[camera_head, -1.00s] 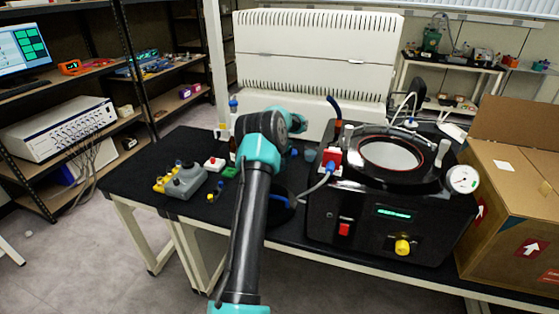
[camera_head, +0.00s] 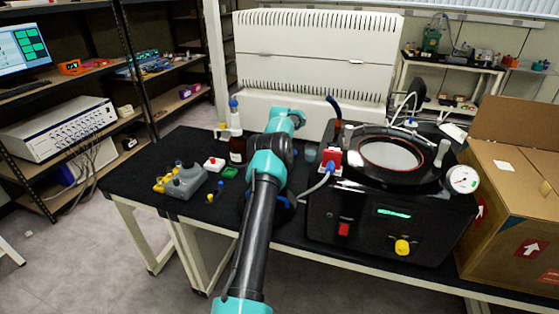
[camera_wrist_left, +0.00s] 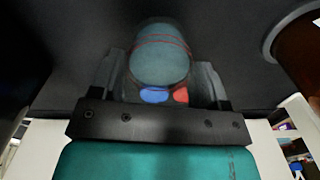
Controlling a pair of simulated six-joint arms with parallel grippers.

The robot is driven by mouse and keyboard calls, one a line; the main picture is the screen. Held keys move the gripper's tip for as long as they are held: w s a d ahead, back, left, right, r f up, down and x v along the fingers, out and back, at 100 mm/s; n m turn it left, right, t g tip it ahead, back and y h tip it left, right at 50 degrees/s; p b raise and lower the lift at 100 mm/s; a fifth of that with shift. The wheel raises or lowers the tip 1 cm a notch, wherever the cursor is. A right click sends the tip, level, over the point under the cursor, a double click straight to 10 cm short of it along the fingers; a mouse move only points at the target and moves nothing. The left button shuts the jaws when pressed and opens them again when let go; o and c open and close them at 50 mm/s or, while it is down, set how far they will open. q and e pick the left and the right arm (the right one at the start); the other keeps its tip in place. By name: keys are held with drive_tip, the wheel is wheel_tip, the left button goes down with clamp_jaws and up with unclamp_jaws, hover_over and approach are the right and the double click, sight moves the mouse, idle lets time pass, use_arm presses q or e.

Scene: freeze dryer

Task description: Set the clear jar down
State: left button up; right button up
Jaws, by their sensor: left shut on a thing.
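The clear jar (camera_wrist_left: 160,62) shows in the left wrist view as a round, see-through, blue-grey shape with thin red lines. My left gripper (camera_wrist_left: 160,80) is shut on it, with one dark finger on each side. A blue and a red patch show just below the jar's round end. Dark surface fills the view behind it. In the head view my left arm reaches over the black bench, and its own links hide the gripper and the jar. I cannot tell whether the jar touches the bench. My right gripper is in neither view.
A brown bottle (camera_head: 237,150) stands left of my arm, near a grey device (camera_head: 184,182) and small red and green blocks. The black freeze dryer (camera_head: 390,220) is close on the right, with a cardboard box (camera_head: 510,215) beyond. A white ribbed unit (camera_head: 315,65) stands behind.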

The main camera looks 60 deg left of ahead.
use_arm(q)
drive_tip(key=shift+a, duration=0.1)
drive_tip(key=shift+f, duration=1.75)
drive_tip(key=shift+f, duration=0.1)
drive_tip(key=o, duration=1)
drive_tip(key=shift+f, duration=0.1)
drive_tip(key=shift+o, duration=0.2)
wheel_tip(320, 180, up, 12)
drive_tip(key=shift+w+r, duration=0.1)
drive_tip(key=shift+r, duration=0.1)
